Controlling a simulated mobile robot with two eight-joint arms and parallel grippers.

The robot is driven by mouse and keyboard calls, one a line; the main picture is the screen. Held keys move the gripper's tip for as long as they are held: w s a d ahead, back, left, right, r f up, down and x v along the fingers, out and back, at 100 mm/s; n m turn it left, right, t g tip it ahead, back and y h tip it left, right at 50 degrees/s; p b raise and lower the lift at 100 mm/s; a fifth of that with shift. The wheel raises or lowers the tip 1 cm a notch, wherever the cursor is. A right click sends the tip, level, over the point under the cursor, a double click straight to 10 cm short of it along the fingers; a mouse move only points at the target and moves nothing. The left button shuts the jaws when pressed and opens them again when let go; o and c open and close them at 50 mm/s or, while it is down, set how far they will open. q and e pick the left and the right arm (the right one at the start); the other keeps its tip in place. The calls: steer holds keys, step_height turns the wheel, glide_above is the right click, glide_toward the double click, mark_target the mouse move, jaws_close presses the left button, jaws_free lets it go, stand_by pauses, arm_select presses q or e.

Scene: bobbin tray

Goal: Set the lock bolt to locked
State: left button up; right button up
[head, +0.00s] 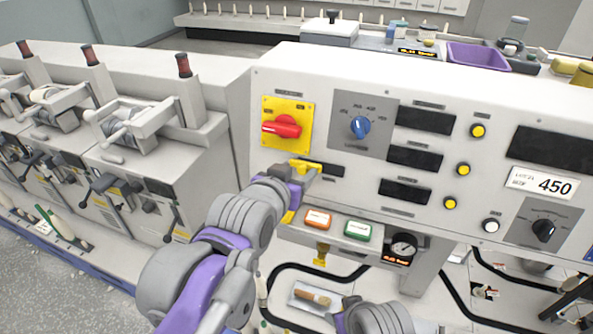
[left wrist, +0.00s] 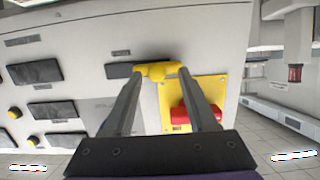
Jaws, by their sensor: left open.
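A yellow handle, apparently the lock bolt (head: 308,166), sits on the panel just below the yellow plate with the red rotary switch. In the left wrist view, the yellow handle (left wrist: 157,70) lies between the two dark fingertips, at their far ends. My left gripper (head: 299,182) is open at this handle; it also shows in the left wrist view (left wrist: 160,78). Whether the fingers touch the handle cannot be told. The gripper partly hides the handle in the head view. My right gripper is not in view; only a grey arm part shows at the bottom.
The red switch (head: 282,127) stands out close above the left gripper. A blue knob (head: 360,127), displays and yellow buttons lie to its right. Orange (head: 318,219) and green (head: 357,230) buttons sit on the ledge below, near a gauge (head: 403,248). Machine units with levers stand at left.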

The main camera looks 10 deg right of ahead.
arm_select(q)
steer(key=v, duration=1)
steer(key=shift+s+a, duration=0.15)
steer(key=shift+a, duration=0.05)
steer(key=s+a+f+n+g+y, duration=0.25)
steer(key=a+f+n+y, duration=0.2)
steer(key=a+f, duration=1.15)
steer(key=s+a+f+n+g+y, duration=0.1)
steer(key=s+a+f, duration=0.3)
steer(key=f, duration=0.2)
steer(key=s+a+f+n+g+y, duration=0.1)
steer(key=s+a+f+g+y, duration=0.1)
steer(key=s+a+f, duration=0.2)
step_height(320, 180, down, 3)
steer(key=shift+s+a+f, duration=0.25)
steer(key=shift+s, duration=0.1)
